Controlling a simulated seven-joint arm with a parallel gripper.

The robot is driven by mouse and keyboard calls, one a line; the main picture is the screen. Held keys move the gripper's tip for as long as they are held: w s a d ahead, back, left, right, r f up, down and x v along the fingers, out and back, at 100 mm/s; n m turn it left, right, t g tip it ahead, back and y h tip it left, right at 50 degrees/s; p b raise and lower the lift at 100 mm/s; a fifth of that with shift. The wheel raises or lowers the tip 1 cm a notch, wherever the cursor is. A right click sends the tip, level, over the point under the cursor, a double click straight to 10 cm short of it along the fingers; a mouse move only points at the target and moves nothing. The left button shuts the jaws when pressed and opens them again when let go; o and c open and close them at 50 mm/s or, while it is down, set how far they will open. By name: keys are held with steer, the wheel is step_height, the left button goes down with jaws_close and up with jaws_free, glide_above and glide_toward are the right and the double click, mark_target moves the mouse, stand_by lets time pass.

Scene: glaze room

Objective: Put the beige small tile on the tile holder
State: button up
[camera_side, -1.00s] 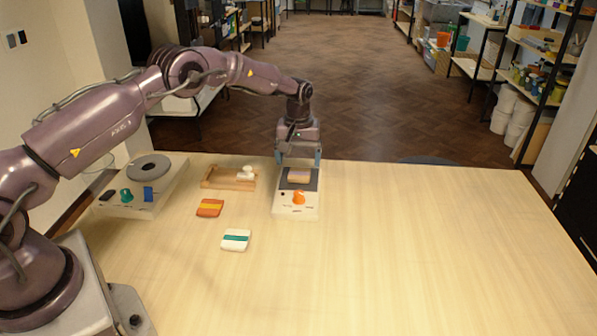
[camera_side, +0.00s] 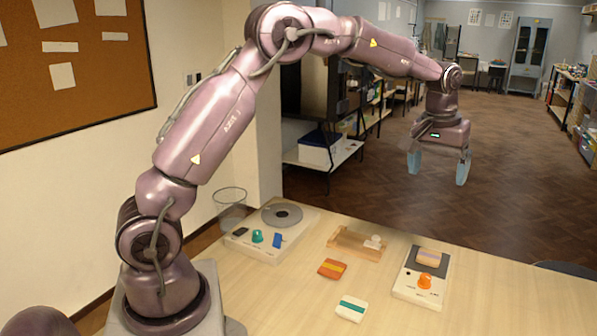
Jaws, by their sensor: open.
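A beige small tile (camera_side: 429,257) with a pale lilac band lies on the dark plate of a white device (camera_side: 405,289) with an orange knob, on the right of the table. A low wooden tray (camera_side: 347,251), possibly the tile holder, is to its left. A small white object (camera_side: 375,241) sits at the tray's right end. My gripper (camera_side: 438,168) is open and empty, with its pale blue fingers pointing down. It is high above the beige tile and well apart from it.
An orange tile with a yellow stripe (camera_side: 332,268) and a white tile with a teal stripe (camera_side: 351,308) lie on the table (camera_side: 480,305). A control box (camera_side: 268,245) with a grey disc is at the left. The table's right side is clear.

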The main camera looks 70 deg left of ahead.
steer(key=s+d+r+m+t, duration=0.1)
steer(key=s+d+r, duration=0.1)
steer(key=s, duration=0.5)
steer(key=s+d+r+m+t, duration=0.1)
steer(key=s+d+r+m, duration=0.1)
steer(key=s+r, duration=0.2)
steer(key=s+d+r+m+t, duration=0.1)
steer(key=s+d+r, duration=0.1)
steer(key=s, duration=0.8)
steer(key=shift+s+r+m, duration=0.3)
steer(key=shift+s+r, duration=0.05)
steer(key=shift+r, duration=0.45)
steer(key=shift+o, duration=0.5)
steer(key=s+d+f+m+t, duration=0.1)
steer(key=s+f+m, duration=0.1)
steer(key=s, duration=0.6)
steer(key=shift+s+d+f, duration=0.15)
steer(key=shift+s+f, duration=0.15)
steer(key=shift+f, duration=0.45)
